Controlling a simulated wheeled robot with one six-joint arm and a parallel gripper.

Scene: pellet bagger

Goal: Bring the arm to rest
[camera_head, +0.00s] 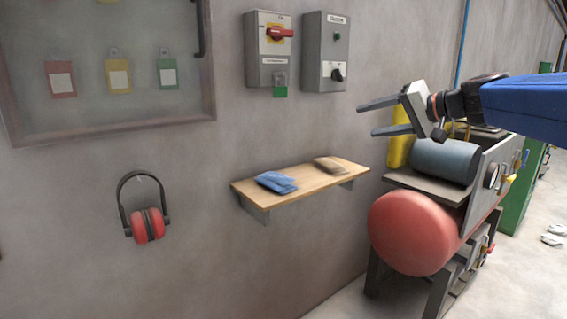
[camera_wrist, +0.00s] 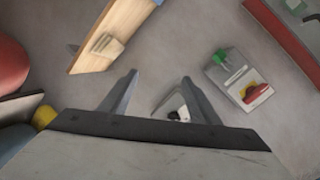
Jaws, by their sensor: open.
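My gripper (camera_head: 374,117) is at the end of my blue arm, at the right of the head view. Its two fingers are apart with nothing between them, and they point left. It hangs in the air above and in front of the machine with the red tank. In the wrist view my gripper (camera_wrist: 160,84) also shows open and empty, with the grey wall beyond its fingers. It touches nothing that I can see.
A red tank (camera_head: 412,234) stands below my gripper. Red ear defenders (camera_head: 148,226) hang left.

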